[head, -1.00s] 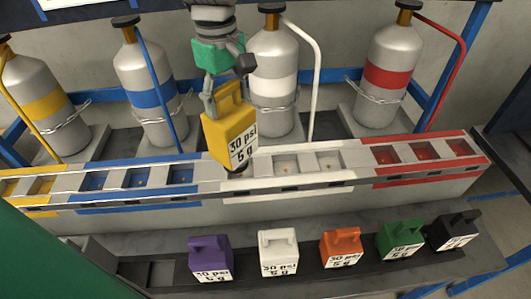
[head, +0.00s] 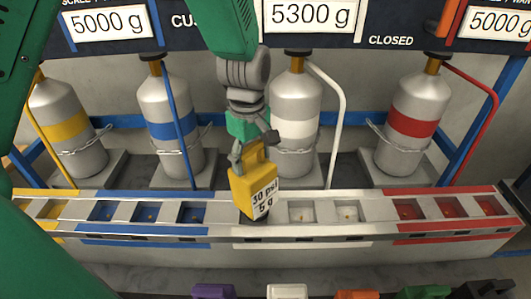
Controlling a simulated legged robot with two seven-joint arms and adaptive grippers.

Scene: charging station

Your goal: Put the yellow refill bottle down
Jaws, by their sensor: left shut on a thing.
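The yellow refill bottle (head: 252,190) is labelled "30 psi 5 g". It hangs upright, slightly turned, from my left gripper (head: 252,145), which is shut on its handle. The bottle is in front of the white section of the slotted rail (head: 318,233), and its base overlaps a slot there. I cannot tell whether it touches the rail. The rail has yellow slots (head: 50,211) at the left, blue slots in the left middle, white slots (head: 302,211) and red slots (head: 450,208). My right gripper is not in view.
Large cylinders with yellow (head: 66,130), blue (head: 168,130), white (head: 293,130) and red (head: 412,124) bands stand behind the rail. Purple (head: 213,291), white (head: 287,291), orange (head: 357,294) and green (head: 427,292) bottles show at the bottom edge. Scale displays hang above.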

